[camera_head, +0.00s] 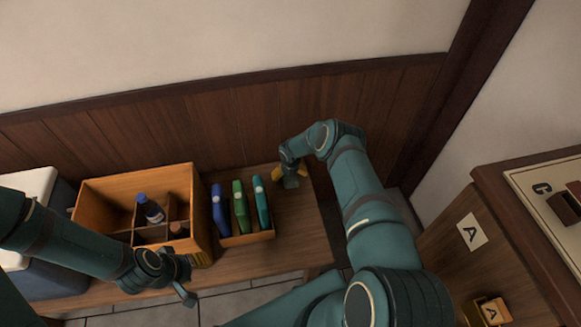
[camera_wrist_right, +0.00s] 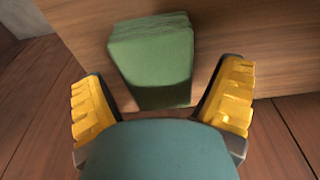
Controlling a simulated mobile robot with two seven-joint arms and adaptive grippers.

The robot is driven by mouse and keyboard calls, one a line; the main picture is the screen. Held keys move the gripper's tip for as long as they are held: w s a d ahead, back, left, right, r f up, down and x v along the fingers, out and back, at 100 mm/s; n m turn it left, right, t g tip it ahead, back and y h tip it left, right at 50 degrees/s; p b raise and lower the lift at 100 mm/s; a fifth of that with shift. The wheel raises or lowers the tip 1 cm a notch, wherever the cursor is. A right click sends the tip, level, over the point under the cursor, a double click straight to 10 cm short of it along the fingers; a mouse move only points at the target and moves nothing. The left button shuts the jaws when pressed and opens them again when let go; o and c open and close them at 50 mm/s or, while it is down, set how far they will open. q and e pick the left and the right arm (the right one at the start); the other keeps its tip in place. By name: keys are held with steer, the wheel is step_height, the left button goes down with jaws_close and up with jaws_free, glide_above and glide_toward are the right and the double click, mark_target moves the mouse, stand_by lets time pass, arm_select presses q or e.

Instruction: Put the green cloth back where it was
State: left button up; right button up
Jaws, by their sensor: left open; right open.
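The green cloth (camera_wrist_right: 150,50) shows in the right wrist view as a folded, thick block on the wooden bench top. My right gripper (camera_wrist_right: 160,95) is open, with its yellow-padded fingers apart on either side of the cloth's near end. The cloth is not gripped. In the head view my right gripper (camera_head: 290,176) is low at the right end of the bench, and the arm hides much of that spot. My left gripper (camera_head: 180,282) is open and empty in front of the wooden crate, near the bench's front edge.
The wooden crate (camera_head: 95,207) holds bottles in compartments. A small rack (camera_head: 247,238) beside it holds blue, green and teal upright items. A cooler box (camera_head: 55,283) stands left; a cabinet (camera_head: 480,260) stands right.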

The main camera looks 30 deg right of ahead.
step_height(320, 180, up, 14)
steer(key=s+p, duration=0.1)
steer(key=p, duration=0.3)
steer(key=shift+s, duration=0.4)
steer(key=shift+d+f, duration=0.1)
